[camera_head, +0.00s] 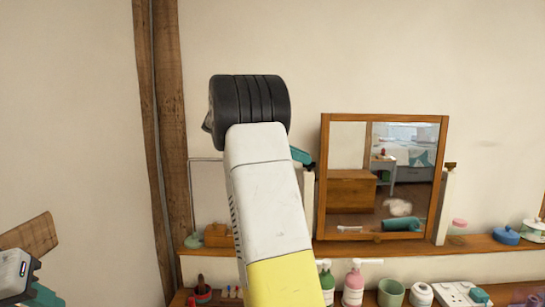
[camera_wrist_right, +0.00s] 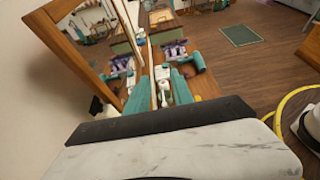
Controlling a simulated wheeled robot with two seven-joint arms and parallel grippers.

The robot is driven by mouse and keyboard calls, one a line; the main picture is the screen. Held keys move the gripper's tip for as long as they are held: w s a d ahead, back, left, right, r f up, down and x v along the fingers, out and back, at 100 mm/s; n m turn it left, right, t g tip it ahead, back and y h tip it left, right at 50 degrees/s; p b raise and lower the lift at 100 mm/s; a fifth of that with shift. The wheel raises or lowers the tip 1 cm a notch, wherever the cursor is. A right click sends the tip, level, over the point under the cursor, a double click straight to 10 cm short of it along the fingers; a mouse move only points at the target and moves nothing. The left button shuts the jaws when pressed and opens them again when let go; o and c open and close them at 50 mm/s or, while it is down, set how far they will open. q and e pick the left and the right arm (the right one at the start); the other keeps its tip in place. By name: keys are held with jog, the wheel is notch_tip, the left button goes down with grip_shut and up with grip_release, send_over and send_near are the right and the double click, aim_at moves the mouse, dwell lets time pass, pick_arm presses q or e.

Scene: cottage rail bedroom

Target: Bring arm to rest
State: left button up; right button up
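My right arm, white with a yellow band and a black joint, rises through the middle of the head view in front of the shelf and wall. A small teal part of my right gripper (camera_head: 302,157) shows behind it; the rest is hidden by the arm. The right wrist view shows teal parts near the mirror edge, but finger and reflection are hard to separate. At the lower left corner, a dark and teal piece of my left gripper (camera_head: 35,290) is cut off by the picture edge. I see nothing clearly held by either gripper.
A wood-framed mirror (camera_head: 325,185) stands on the wooden shelf (camera_head: 470,245), right of my right arm. Below are a pink pump bottle (camera_head: 353,287), a green cup (camera_head: 391,293) and small jars. A wooden post (camera_head: 170,120) stands left. A green mat (camera_wrist_right: 240,36) lies on open floor.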

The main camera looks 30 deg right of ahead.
jog(key=shift+s, duration=0.1)
dwell(0.4)
jog(key=s+a+f+m+t+y, duration=0.3)
jog(key=s+a+f+t+y, duration=0.1)
jog(key=a, duration=0.5)
jog(key=s+a+f+m+t+y, duration=0.4)
jog(key=s+a, duration=0.3)
jog(key=a, duration=0.2)
jog(key=s+a+f+m+t+y, duration=0.4)
jog(key=s+a+f+t+y, duration=0.1)
jog(key=a, duration=0.5)
jog(key=shift+s+y, duration=0.5)
jog(key=shift+s, duration=0.2)
jog(key=shift+f, duration=0.1)
